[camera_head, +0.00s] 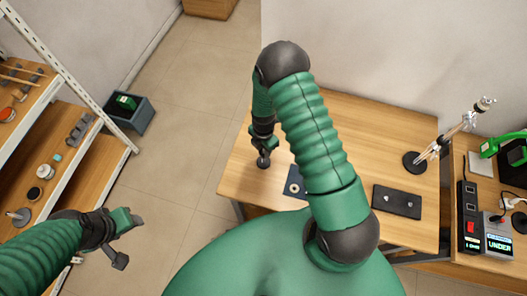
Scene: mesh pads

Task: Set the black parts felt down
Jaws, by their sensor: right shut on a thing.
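A black pad (397,201), which looks like the black parts felt, lies flat on the right part of the wooden table, with two small pale pieces on it. A dark blue-grey pad (306,181) with a pale ring lies near the table's middle, partly hidden by my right arm. My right gripper (263,154) points down over the table's left part, left of both pads. It is shut on a small dark round thing (263,163), too small to identify. My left gripper (127,241) is open and empty over the floor, by the shelves.
The wooden table (357,128) has bare room at its back and left. A jointed stand (415,162) stands at its right. A side desk at right holds devices (497,240). Loaded shelves (55,165) are at left, with a grey bin (135,115) on the floor.

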